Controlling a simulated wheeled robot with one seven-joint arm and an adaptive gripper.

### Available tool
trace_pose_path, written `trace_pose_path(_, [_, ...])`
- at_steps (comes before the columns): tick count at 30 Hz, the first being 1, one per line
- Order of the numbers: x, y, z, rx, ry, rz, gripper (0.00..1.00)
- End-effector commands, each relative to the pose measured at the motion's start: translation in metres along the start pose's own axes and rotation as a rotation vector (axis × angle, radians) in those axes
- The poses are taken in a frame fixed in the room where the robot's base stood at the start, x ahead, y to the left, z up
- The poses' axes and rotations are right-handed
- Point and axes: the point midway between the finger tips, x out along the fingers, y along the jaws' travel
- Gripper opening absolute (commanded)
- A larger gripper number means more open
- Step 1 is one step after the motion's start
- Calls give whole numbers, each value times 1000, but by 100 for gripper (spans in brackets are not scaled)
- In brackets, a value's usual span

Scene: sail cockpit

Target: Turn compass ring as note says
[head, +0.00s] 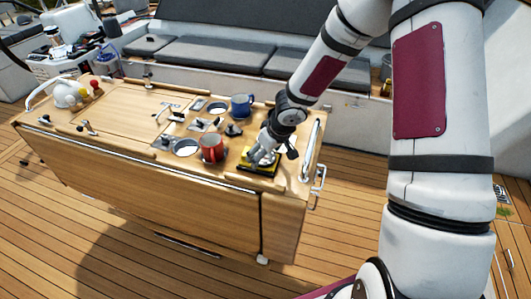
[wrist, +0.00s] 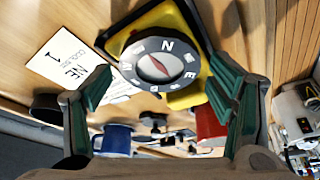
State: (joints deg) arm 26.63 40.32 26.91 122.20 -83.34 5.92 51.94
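The compass has a yellow and black body (wrist: 155,14) and a round grey ring (wrist: 126,66) with white letters. In the wrist view the N is at the ring's upper right, and a red and white needle (wrist: 153,66) shows inside. The yellow body also shows on the table in the head view (head: 257,170), partly covered by my gripper (head: 262,157). My gripper (wrist: 160,82) is open, its green-padded fingers to either side of the ring, apart from it. The white note (wrist: 70,60) lies left of the compass and reads "1" and "NE"; its smaller text is unclear.
The wooden table (head: 120,105) carries a red mug (head: 212,148) and a blue mug (head: 241,105) near the compass. Empty holder rings and small metal fittings lie around them. A metal rail (head: 311,150) runs along the right end. Grey-cushioned benches (head: 210,55) stand behind.

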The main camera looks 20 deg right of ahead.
Motion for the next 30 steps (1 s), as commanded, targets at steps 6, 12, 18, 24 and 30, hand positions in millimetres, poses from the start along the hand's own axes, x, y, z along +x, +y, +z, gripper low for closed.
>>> trace_pose_path(6, [0,0,0,0,0,0,34])
trace_pose_path(12, [0,1,0,-4,0,-2,34])
trace_pose_path(18, [0,1,0,-38,0,-19,34])
trace_pose_path(24, [1,2,0,-106,1,-49,34])
trace_pose_path(30, [0,3,0,-202,2,-89,34])
